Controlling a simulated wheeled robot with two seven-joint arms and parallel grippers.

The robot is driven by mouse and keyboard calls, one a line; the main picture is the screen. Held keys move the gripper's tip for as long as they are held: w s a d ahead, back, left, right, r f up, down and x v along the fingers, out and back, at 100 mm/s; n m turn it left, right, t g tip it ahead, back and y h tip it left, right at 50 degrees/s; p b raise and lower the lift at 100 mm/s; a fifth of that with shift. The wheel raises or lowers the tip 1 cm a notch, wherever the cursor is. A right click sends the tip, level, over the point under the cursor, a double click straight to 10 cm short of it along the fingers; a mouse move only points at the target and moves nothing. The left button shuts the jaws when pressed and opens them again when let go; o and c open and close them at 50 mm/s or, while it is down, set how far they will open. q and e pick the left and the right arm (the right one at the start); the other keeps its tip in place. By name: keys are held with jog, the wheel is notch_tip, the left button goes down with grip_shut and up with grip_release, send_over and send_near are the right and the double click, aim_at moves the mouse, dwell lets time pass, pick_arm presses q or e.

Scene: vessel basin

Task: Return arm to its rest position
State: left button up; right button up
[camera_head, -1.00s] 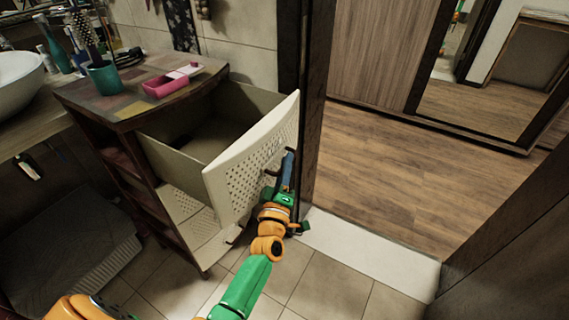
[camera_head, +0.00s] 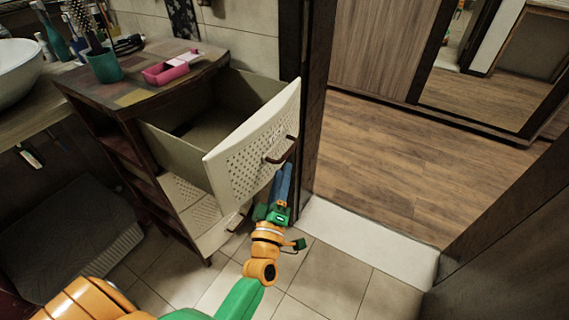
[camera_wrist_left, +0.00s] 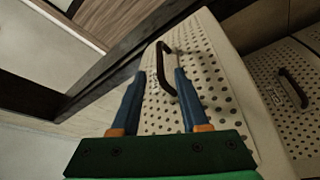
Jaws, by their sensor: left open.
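My left gripper (camera_head: 284,182) is open and empty, just below and in front of the dark handle (camera_head: 280,150) of the pulled-out upper drawer (camera_head: 245,150). In the left wrist view, the two blue fingers (camera_wrist_left: 158,85) of the left gripper are spread apart, with the dark handle (camera_wrist_left: 165,68) ahead near their tips, and I see no grip on it. My left arm comes in from the bottom left of the head view. My right gripper is not in view.
The drawer stands open from a small cabinet (camera_head: 115,125), close to the dark door frame (camera_head: 312,110). A pink tray (camera_head: 165,72) and a teal cup (camera_head: 103,66) stand on top. Tiled floor (camera_head: 335,270) is clear at right. A white sink (camera_head: 15,75) is at left.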

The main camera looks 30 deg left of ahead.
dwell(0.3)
pick_arm(q)
jog(key=s+d+f+m+g+h+p, duration=0.3)
jog(key=s+f+m+g, duration=0.3)
jog(key=f, duration=0.6)
jog(key=s+d+f+m+g+h+p, duration=0.4)
jog(key=s+f+m, duration=0.3)
jog(key=f, duration=0.4)
jog(key=s+a+f+m+g+y+p, duration=0.1)
jog(key=s+f+g, duration=0.3)
jog(key=s, duration=0.8)
jog(key=s+a+f+m+g+p, duration=0.1)
jog(key=s+a+f+m+g, duration=0.2)
jog(key=s, duration=0.8)
jog(key=shift+s+a+f+g+y, duration=0.35)
jog(key=shift+a+f+g+y, duration=0.1)
jog(key=shift+a+g, duration=0.4)
jog(key=shift+w+d, duration=0.1)
jog(key=shift+d, duration=0.05)
